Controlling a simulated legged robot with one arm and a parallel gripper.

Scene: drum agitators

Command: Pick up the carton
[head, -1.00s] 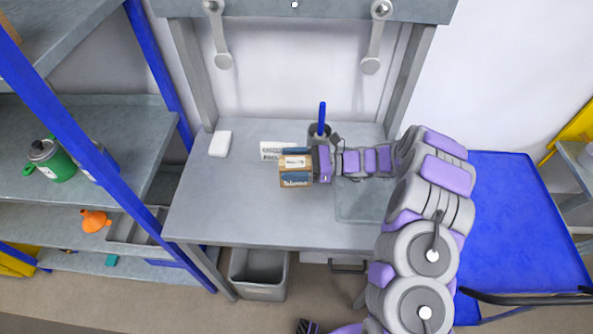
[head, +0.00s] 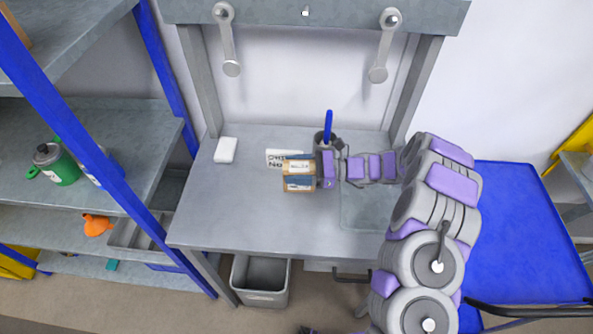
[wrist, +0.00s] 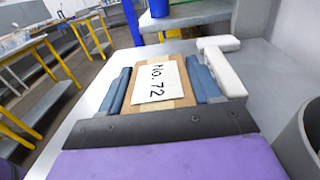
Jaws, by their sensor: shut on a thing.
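The carton (head: 299,176) is a small brown box with a white label on top and a blue band on its front. It is at the middle of the grey table in the head view. In the wrist view the carton (wrist: 156,84) shows its label "No. 72" between two blue fingers. My gripper (wrist: 160,90) is shut on the carton, with one finger along each side. In the head view my gripper (head: 299,172) reaches the carton from the right. Whether the carton's underside touches the table is hard to tell.
A white block (head: 225,150) lies at the table's (head: 225,215) back left. A grey cup (head: 325,139) with a blue stick stands close behind my gripper. A grey bin (head: 261,279) is below the front edge. The table's left side is clear.

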